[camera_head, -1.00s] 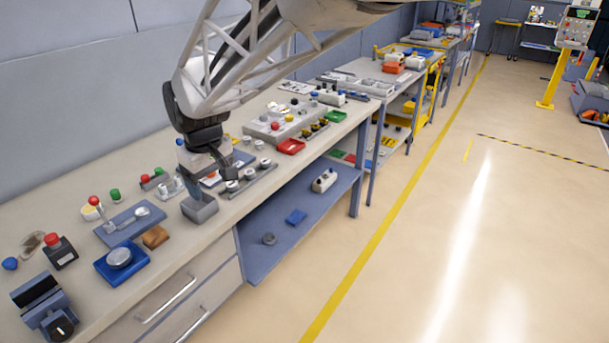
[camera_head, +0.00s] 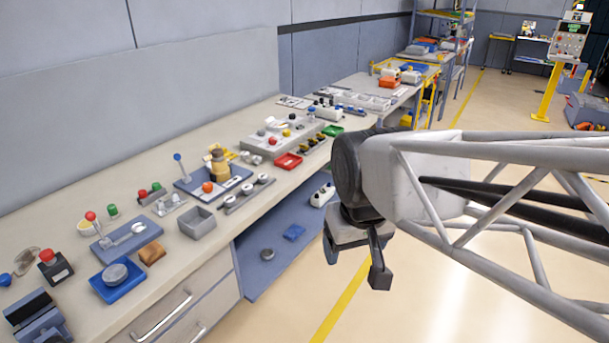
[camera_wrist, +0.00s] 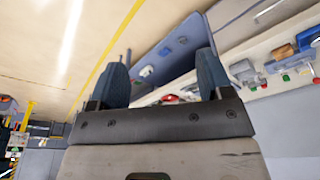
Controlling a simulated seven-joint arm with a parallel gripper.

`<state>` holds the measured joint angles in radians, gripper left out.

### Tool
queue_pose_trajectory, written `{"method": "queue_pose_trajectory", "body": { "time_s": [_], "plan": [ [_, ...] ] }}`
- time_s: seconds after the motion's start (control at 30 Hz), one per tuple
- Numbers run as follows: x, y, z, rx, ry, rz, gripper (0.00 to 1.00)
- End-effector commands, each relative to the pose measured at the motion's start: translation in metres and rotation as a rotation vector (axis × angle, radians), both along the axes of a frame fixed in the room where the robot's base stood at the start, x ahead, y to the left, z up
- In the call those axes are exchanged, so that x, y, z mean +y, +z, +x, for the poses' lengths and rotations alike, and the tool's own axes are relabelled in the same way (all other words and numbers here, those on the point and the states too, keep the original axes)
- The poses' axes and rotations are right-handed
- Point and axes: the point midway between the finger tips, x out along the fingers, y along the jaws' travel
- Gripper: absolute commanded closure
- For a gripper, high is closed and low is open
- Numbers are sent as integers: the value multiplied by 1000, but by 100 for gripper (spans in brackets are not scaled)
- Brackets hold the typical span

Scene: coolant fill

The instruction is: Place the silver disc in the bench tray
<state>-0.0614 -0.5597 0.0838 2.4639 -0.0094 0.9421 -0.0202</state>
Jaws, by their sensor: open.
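A silver disc (camera_head: 115,274) lies flat in a square blue tray (camera_head: 131,290) near the front edge of the bench, at the lower left of the head view. A grey open bin (camera_head: 197,223) stands further right on the bench and looks empty. My gripper (camera_head: 356,263) is off the front of the bench, high over the floor side, well to the right of the disc. In the wrist view its two fingers (camera_wrist: 162,76) stand apart with nothing between them. I cannot make out the disc in the wrist view.
A brown block (camera_head: 152,253) and a blue-grey plate with a red-knobbed lever (camera_head: 118,240) are beside the blue tray. A vise-like tool (camera_head: 37,317) stands at the near left. The lower shelf (camera_head: 285,262) holds a grey round piece (camera_head: 267,254) and a small blue item.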

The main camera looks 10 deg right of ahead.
Motion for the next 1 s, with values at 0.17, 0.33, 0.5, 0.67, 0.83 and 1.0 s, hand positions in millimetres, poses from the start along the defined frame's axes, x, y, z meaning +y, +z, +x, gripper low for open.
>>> {"method": "queue_pose_trajectory", "body": {
  "time_s": [0.17, 0.33, 0.5, 0.67, 0.83, 1.0],
  "plan": [
    [-17, -8, -29, -16, -75, 5, 27],
    [-23, -12, -40, -20, -104, 8, 27],
    [-23, -13, -41, -21, -107, 8, 27],
    [-23, -12, -41, -21, -106, 8, 27],
    [-23, -12, -41, -21, -106, 8, 27],
    [-23, -12, -41, -21, -106, 8, 27]
  ]
}}
